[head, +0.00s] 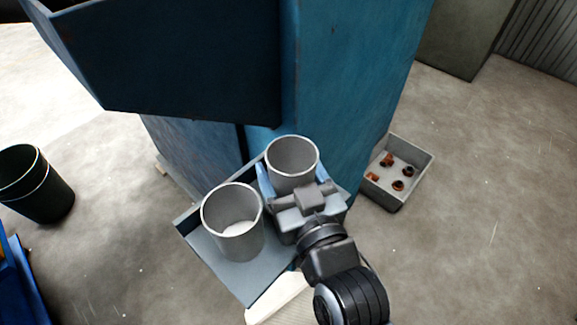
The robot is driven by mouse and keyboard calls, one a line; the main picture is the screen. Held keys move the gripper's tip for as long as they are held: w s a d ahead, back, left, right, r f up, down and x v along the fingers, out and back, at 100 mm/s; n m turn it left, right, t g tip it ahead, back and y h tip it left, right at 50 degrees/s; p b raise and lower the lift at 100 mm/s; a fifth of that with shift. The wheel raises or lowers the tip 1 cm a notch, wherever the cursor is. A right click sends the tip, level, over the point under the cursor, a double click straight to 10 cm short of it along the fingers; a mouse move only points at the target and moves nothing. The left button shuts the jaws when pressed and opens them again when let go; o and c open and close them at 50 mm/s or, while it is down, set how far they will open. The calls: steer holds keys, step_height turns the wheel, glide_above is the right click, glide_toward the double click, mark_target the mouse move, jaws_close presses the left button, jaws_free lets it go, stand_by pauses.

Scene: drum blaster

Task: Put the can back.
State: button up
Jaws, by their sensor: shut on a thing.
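Two open-topped grey cans show in the head view. One can (292,160) is at the back right, between the fingers of my gripper (284,182), which is shut on it. The other can (234,225) stands upright at the front left on a grey shelf (245,282) with a raised rim. It has some pale content at the bottom. The held can is upright over or on the back of the shelf. My gripper hides its lower part, so I cannot tell whether it touches the shelf.
A large blue machine (345,75) rises right behind the shelf, with a dark blue hopper part (180,60) overhanging at upper left. A grey bin (408,163) with several brown parts stands right. A black bucket (38,185) stands far left.

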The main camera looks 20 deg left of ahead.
steer(key=shift+f, duration=0.2)
steer(key=o, duration=1.1)
steer(key=shift+o, duration=0.2)
steer(key=shift+r, duration=0.2)
steer(key=shift+s+d, duration=0.1)
steer(key=v, duration=1.1)
steer(key=shift+s+d+b, duration=0.2)
steer(key=shift+s+b, duration=0.1)
steer(key=shift+b, duration=0.15)
steer(key=shift+d, duration=0.1)
